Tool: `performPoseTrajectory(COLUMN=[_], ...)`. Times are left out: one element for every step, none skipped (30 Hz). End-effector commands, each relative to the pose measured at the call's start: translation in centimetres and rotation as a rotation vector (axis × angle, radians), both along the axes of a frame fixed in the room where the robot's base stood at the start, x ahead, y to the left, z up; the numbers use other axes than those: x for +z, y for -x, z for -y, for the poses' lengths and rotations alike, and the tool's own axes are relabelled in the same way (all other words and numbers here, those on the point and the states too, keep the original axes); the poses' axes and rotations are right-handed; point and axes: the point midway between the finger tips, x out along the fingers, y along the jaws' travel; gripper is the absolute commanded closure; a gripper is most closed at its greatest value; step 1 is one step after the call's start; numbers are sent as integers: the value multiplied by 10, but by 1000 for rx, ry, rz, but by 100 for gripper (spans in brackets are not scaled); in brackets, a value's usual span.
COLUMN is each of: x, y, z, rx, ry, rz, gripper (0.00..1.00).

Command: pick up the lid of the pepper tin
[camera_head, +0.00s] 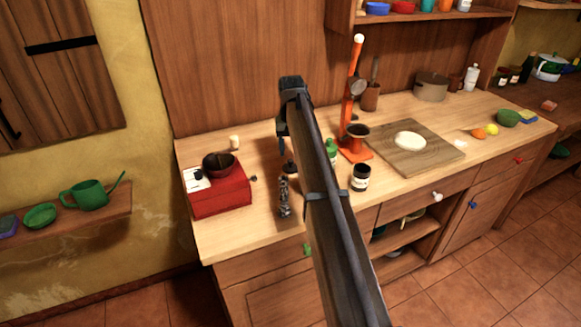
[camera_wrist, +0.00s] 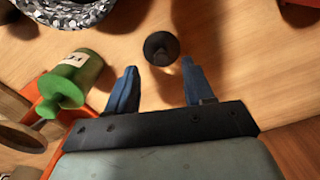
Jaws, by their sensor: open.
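A small dark round piece with a raised middle (camera_head: 290,167), which looks like a lid, lies on the wooden counter; I cannot tell for sure that it is the pepper tin's. It also shows in the wrist view (camera_wrist: 161,48), just beyond and between the fingertips. My gripper (camera_wrist: 159,66) is open and empty, its two blue fingers apart. In the head view my gripper (camera_head: 283,147) is partly hidden by my arm, close above the dark piece.
A green bottle (camera_wrist: 72,80) stands close left of the fingers in the wrist view. A silver patterned object (camera_head: 284,196) lies in front of the dark piece. A red box (camera_head: 221,190) is left, an orange press (camera_head: 354,149) right. Bare counter surrounds the dark piece.

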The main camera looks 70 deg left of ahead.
Motion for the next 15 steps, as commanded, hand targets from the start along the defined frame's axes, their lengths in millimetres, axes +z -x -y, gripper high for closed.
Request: performPoseTrajectory(x=[-3, -6, -10, -13, -17, -22, -26, -31, -37, -40, -43, -46, -47, -48, -49], y=[0, 1, 1, 1, 1, 2, 2, 2, 2, 2, 2, 2, 2, 2, 2], z=[0, 0, 0, 0, 0, 0, 0, 0, 0, 0, 0, -1, -1, -1, -1], rx=[0, 0, 0, 0, 0, 0, 0, 0, 0, 0, 0, 0, 0, 0, 0], ry=[1, 1, 1, 2, 2, 1, 1, 1, 2, 2, 2, 1, 1, 0, 0], rz=[0, 0, 0, -1, -1, 0, 0, 0, -1, -1, -1, 0, 0, 0, 0], gripper=[48, 48, 48, 48, 48, 48, 48, 48, 48, 48, 48, 48, 48, 48, 48])
